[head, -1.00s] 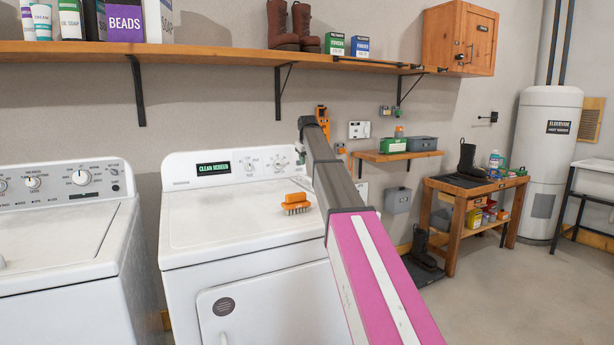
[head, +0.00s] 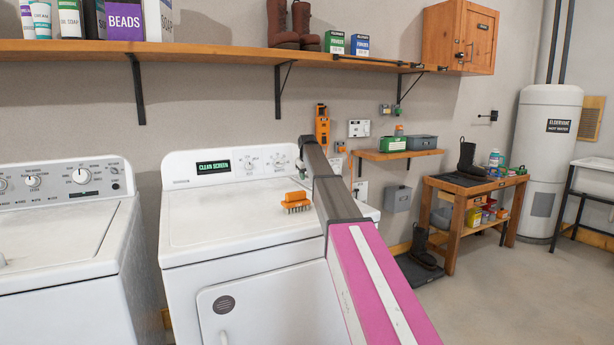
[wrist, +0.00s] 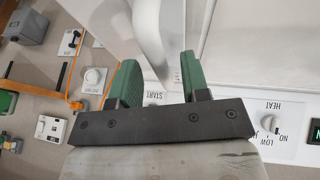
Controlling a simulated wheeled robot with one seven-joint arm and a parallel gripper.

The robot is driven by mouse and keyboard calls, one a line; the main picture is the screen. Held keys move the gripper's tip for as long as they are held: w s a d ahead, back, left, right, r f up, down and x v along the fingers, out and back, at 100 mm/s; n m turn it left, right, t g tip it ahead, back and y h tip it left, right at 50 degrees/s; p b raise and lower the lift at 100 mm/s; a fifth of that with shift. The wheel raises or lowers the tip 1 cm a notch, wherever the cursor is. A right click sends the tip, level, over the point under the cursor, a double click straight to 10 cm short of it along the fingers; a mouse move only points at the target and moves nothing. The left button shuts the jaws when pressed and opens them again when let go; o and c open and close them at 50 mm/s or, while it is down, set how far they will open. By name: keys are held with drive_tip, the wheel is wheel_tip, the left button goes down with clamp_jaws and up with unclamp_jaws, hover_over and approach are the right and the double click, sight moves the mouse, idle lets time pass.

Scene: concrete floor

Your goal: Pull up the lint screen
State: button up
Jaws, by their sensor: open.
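The white dryer (head: 235,225) stands at centre in the head view, its panel display (head: 213,168) reading "CLEAN SCREEN". My gripper (wrist: 158,68) is open in the wrist view, its two green fingers apart with nothing clearly held. In the head view the end of my arm is low at the right end of the dryer's control panel, and the fingers are mostly hidden. In the wrist view a pale curved edge (wrist: 150,35) shows beyond and between the fingers. I cannot tell whether it is the lint screen or part of the dryer. No lint screen is clearly visible in the head view.
An orange brush (head: 296,203) lies on the dryer top, left of my arm. A washer (head: 60,245) stands to the left. A long wooden shelf (head: 205,50) runs above. A small wall shelf (head: 400,155) and a workbench (head: 472,187) are to the right.

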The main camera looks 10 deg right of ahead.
clamp_jaws()
wheel_tip(320, 180, up, 18)
idle(0.3)
unclamp_jaws()
drive_tip(key=v, duration=1)
drive_tip(key=shift+s+r, duration=0.2)
drive_tip(key=shift+r, duration=0.2)
